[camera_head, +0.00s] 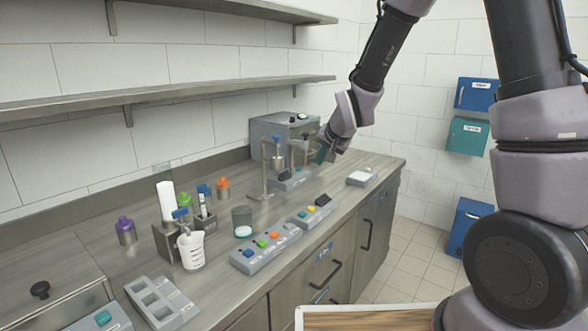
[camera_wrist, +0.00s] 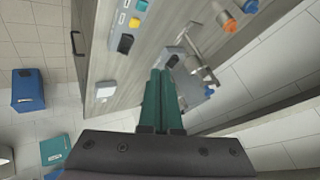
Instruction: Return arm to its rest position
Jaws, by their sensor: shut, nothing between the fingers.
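My gripper (camera_head: 321,155) is at the end of my raised arm, above the far right part of the counter (camera_head: 335,215) in the head view. Its green fingers point down toward the grey machine (camera_head: 265,127) at the back. In the wrist view, my gripper (camera_wrist: 161,72) has its two green fingers side by side and pressed together. Nothing is held between them. My arm comes in from the right side of the head view and bends down to the gripper.
Shelves (camera_head: 180,92) run along the left wall. A purple bottle (camera_head: 125,231), white beaker (camera_head: 191,250) and button panel (camera_head: 265,248) stand on the counter. A small white-topped box (camera_head: 361,177) sits near its right end. Blue (camera_head: 476,94) and teal (camera_head: 467,136) wall boxes hang at right.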

